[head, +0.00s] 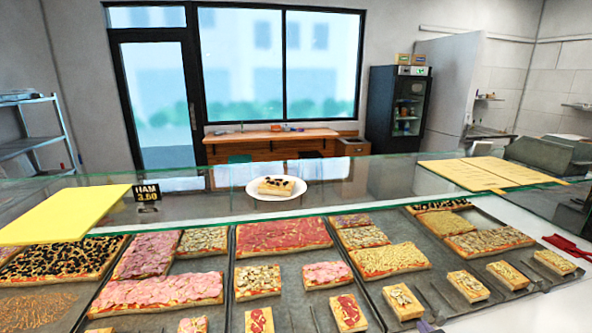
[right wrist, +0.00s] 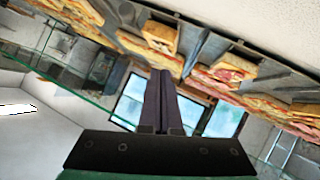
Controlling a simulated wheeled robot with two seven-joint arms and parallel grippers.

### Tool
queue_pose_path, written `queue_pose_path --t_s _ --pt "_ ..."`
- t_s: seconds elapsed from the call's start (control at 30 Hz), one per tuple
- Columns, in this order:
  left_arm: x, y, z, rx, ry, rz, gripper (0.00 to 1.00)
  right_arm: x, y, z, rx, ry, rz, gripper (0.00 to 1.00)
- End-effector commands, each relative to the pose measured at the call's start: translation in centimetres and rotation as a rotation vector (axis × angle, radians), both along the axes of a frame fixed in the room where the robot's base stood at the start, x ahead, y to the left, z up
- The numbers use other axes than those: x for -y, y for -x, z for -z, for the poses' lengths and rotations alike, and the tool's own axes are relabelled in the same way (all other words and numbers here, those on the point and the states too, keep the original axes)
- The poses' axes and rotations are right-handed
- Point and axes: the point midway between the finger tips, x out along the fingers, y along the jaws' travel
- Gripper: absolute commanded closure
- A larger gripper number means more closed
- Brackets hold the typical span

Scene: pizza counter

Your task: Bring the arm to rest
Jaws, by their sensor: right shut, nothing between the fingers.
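My right gripper (right wrist: 160,78) shows in the right wrist view with its two dark fingers pressed together and nothing between them. In the head view only a small purple-grey tip of it (head: 428,327) shows at the bottom edge, in front of the pizza trays. The rest of the right arm is out of the picture. My left gripper is in neither view.
Trays of pizza slices (head: 283,237) fill the counter below a glass shelf (head: 375,175). On the glass stand a white plate (head: 254,191) with a slice, a yellow board (head: 62,212) and flat cardboard (head: 482,173). A red utensil (head: 567,246) lies on the white counter at right.

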Motion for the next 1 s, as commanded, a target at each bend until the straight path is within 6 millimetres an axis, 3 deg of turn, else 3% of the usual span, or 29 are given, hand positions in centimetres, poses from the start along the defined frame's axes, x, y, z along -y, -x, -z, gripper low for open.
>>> queue_pose_path --t_s 0.03,0.1,0.2,0.47,0.5,0.77,0.87,0.97,1.0 --pt "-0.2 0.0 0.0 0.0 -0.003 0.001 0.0 -0.4 2.1 2.2 -0.101 -0.04 0.017 1.0" --pt "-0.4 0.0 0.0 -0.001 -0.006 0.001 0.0 -1.1 4.9 4.8 -0.231 -0.085 0.031 1.0" --pt "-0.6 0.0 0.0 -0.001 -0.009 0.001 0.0 -2.1 8.8 7.5 -0.396 -0.139 0.038 1.0" --pt "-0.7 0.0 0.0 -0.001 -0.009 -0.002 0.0 -5.2 18.2 11.3 -0.757 -0.252 0.01 1.0" --pt "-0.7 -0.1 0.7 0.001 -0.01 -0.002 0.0 -5.2 17.6 13.6 -0.759 -0.247 0.011 1.0" --pt "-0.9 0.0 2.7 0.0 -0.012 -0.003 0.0 -5.3 16.9 25.2 -0.798 -0.239 0.014 1.0" --pt "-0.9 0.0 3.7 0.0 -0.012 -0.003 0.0 -5.2 17.6 30.8 -0.818 -0.237 0.014 1.0" --pt "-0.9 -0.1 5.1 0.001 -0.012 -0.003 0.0 -5.0 19.3 37.6 -0.846 -0.232 0.014 1.0" --pt "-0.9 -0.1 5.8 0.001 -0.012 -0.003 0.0 -4.8 20.5 40.8 -0.86 -0.23 0.015 1.0"
